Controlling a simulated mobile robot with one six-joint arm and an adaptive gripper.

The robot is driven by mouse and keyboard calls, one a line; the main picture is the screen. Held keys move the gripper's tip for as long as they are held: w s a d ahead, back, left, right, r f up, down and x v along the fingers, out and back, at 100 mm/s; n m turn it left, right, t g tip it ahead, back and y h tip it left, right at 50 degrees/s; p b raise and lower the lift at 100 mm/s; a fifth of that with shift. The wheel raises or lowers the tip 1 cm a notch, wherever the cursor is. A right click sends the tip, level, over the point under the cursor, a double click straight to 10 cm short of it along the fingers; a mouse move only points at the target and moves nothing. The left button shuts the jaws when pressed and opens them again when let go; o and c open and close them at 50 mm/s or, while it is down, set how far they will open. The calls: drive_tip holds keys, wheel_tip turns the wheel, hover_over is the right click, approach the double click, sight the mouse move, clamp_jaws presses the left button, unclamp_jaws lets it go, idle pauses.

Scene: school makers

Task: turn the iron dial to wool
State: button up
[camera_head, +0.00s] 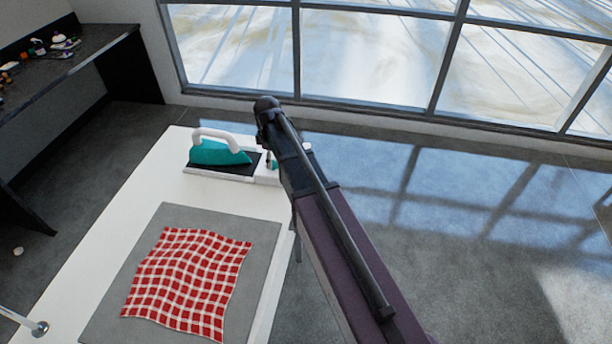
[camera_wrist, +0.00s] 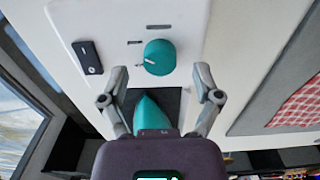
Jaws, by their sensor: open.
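The teal dial (camera_wrist: 160,57) is on the white panel (camera_wrist: 205,25) of the iron's station, with a pale pointer mark at its left side. Small labels around it are too small to read. My gripper (camera_wrist: 161,76) is open, with one finger on each side just below the dial in the wrist view; I cannot tell whether either touches it. The teal iron (camera_head: 219,152) with a white handle rests on its dark plate; its tip shows between the fingers in the wrist view (camera_wrist: 150,113). In the head view my arm hides most of the dial and the gripper.
A black rocker switch (camera_wrist: 88,57) sits left of the dial on the panel. A red checked cloth (camera_head: 188,280) lies on a grey mat (camera_head: 258,245) on the white table (camera_head: 160,178). A dark bench (camera_head: 75,60) with small items stands at the left. Windows line the back.

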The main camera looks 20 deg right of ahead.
sight(273, 163)
drive_tip(key=shift+r+p, duration=5.8)
drive_tip(key=shift+r, duration=0.3)
drive_tip(key=s+d+f+m+b, duration=0.2)
drive_tip(key=s+m, duration=0.4)
drive_tip(key=s, duration=0.3)
drive_tip(key=s+d+f+m+b, duration=0.1)
drive_tip(key=s+d+m, duration=0.2)
drive_tip(key=s+m, duration=0.3)
drive_tip(key=s, duration=0.4)
drive_tip(key=shift+s+d+f+m+b, duration=0.3)
drive_tip(key=shift+f+b, duration=0.1)
